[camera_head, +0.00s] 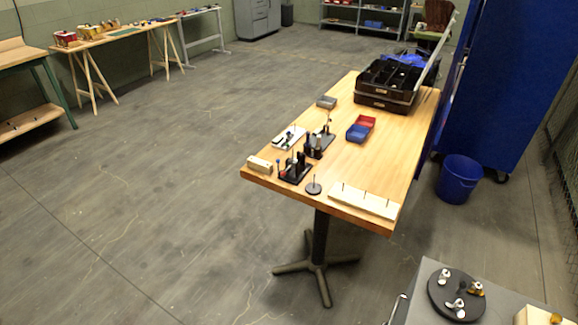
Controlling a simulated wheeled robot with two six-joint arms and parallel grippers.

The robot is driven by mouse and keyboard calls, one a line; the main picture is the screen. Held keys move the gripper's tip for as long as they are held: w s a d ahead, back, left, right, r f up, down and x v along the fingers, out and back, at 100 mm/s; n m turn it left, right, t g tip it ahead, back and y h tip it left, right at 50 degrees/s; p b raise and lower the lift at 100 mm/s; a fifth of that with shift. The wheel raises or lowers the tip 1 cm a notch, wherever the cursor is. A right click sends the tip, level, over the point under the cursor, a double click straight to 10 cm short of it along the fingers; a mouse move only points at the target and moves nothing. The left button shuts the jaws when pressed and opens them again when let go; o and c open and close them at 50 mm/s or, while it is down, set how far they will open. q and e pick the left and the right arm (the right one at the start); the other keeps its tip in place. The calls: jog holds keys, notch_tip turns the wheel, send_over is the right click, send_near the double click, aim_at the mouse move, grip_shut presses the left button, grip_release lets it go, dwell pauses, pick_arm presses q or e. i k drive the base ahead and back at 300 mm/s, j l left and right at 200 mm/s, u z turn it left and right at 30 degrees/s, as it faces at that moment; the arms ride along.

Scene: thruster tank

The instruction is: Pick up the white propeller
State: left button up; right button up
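A black round disc (456,296) lies on a grey cabinet top (412,297) at the bottom right. Neither of my grippers is in view.
A wooden table (372,181) stands in the middle with small tools, a red and blue bin pair (360,129) and a black case (388,86). A blue bucket (458,180) stands on the floor beside a blue panel (510,85). The floor at left is clear.

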aim_at(443, 277)
jog(key=i+z, duration=0.1)
jog(key=z, duration=0.3)
jog(key=i+z, duration=0.1)
jog(key=z, duration=0.65)
jog(key=i+j+z, duration=0.15)
jog(key=z, duration=0.2)
